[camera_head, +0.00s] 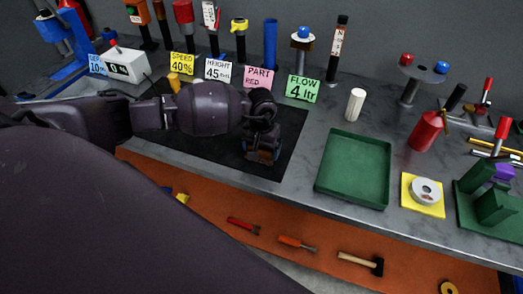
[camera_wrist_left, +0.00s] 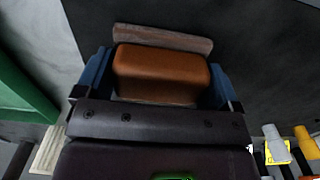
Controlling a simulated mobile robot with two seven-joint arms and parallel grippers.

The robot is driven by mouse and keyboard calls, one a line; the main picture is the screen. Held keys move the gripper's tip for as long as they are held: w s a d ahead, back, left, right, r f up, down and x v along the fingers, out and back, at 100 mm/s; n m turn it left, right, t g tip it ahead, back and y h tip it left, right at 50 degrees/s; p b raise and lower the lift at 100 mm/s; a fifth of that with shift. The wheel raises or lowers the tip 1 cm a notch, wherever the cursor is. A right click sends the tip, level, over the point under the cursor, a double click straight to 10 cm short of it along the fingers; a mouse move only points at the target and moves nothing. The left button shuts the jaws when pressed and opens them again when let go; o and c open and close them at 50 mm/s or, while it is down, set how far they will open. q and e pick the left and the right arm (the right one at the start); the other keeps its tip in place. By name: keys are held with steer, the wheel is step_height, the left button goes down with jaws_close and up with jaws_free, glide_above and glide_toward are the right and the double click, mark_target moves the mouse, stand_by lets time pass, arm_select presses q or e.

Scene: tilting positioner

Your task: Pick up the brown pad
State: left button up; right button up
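The brown pad (camera_wrist_left: 162,74) is an orange-brown block with rounded edges. In the left wrist view it lies between the two blue fingers of my left gripper (camera_wrist_left: 160,80), which appear to be against its sides with no clear gap. A dull reddish-brown strip (camera_wrist_left: 163,40) shows just beyond it; I cannot tell if it is part of the pad. In the head view my left gripper (camera_head: 262,150) points down over the black mat (camera_head: 287,150), with little of the pad showing. I cannot tell whether the pad touches the mat. My right gripper is not in view.
An empty green tray (camera_head: 353,196) stands right of the mat. A white cylinder (camera_head: 355,105) stands behind it. A white ring on a yellow plate (camera_head: 423,209) and a green fixture (camera_head: 490,206) are farther right. Label cards, including FLOW (camera_head: 303,88), line the back.

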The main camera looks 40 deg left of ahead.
arm_select(q)
steer(key=c, duration=0.5)
steer(key=shift+r, duration=0.1)
steer(key=shift+r+b, duration=0.7)
steer(key=shift+r, duration=9.25)
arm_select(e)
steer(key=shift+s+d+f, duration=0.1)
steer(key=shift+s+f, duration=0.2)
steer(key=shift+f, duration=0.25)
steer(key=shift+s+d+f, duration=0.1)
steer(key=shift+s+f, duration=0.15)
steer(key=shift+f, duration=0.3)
